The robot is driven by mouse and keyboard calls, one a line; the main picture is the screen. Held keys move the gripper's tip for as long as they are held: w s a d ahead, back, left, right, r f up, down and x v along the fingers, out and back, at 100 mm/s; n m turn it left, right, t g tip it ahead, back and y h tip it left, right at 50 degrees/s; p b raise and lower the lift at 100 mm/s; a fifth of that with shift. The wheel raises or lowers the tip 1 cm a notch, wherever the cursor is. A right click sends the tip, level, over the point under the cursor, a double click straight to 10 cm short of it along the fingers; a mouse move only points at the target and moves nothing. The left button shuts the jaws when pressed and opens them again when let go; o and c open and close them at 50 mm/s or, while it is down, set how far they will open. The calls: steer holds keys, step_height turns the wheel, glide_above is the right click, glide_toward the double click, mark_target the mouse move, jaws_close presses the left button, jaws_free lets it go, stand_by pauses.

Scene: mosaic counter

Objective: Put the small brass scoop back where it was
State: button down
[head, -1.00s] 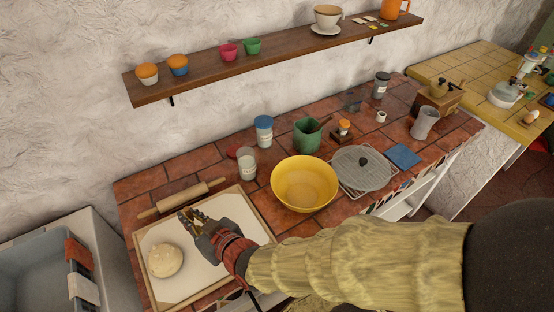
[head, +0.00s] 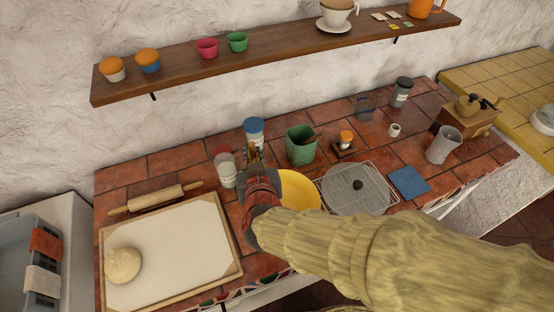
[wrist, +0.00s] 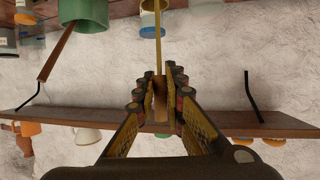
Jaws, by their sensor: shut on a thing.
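My gripper (wrist: 160,85) is shut on the small brass scoop (wrist: 158,42). The scoop's thin shaft points away from me between the fingers, with a brown part at the grip. In the head view my gripper (head: 254,158) is over the back of the counter, between the open-looking pale jar (head: 227,172) and the green pot (head: 300,146). The blue-lidded jar (head: 254,128) is just behind it. The scoop's bowl end is cut off at the wrist view's top edge.
The yellow bowl (head: 300,188) is partly hidden by my arm. A wire rack with a grey lid (head: 355,195) stands right of it. A board with dough (head: 123,265) and a rolling pin (head: 155,198) are at left. A wall shelf (head: 280,52) overhangs the back.

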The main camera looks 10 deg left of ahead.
steer(key=w+a+f+b, duration=0.3)
steer(key=w+f+b, duration=0.3)
steer(key=w+f, duration=0.7)
steer(key=shift+w+a+b, duration=0.2)
steer(key=shift+a+b, duration=0.1)
steer(key=shift+b, duration=0.1)
steer(key=shift+f, duration=0.2)
steer(key=c, duration=2)
jaws_free()
steer(key=shift+o, duration=0.6)
steer(key=shift+r, duration=0.15)
